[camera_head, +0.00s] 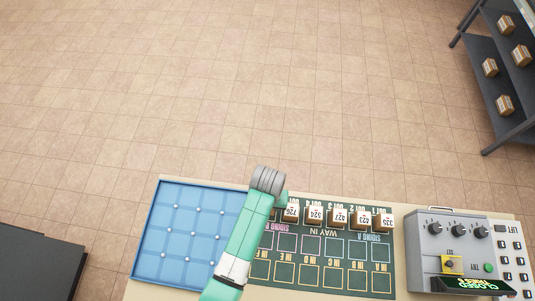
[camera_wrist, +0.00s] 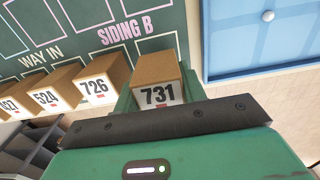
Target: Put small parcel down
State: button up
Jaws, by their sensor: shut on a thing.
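A small brown parcel with a white label reading 731 (camera_wrist: 157,78) is between the green fingers of my gripper (camera_wrist: 156,88) in the wrist view. My gripper is shut on it. The parcel appears beside the SIDING B lettering; I cannot tell whether it touches the board. In the head view my green arm with its grey wrist (camera_head: 268,180) reaches over the left edge of the dark green board (camera_head: 337,252), and the held parcel is hidden there. Parcel 726 (camera_head: 291,214) stands just right of my wrist; it also shows in the wrist view (camera_wrist: 100,78).
Parcels 524 (camera_head: 315,216) and several others stand in a row along the board's far edge. A blue tray (camera_head: 180,225) with pale knobs lies to the left. A grey control box (camera_head: 450,240) with dials stands to the right. Outlined squares on the board's near part look empty.

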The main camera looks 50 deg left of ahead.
jog(key=shift+s+d+f, duration=0.1)
jog(key=shift+s+f, duration=0.05)
jog(key=shift+f, duration=1.1)
jog(key=shift+f, duration=0.2)
jog(key=o, duration=1)
jog(key=shift+r, duration=0.15)
notch_tip(320, 180, up, 12)
jog(key=shift+r+p, duration=0.1)
jog(key=shift+p, duration=0.65)
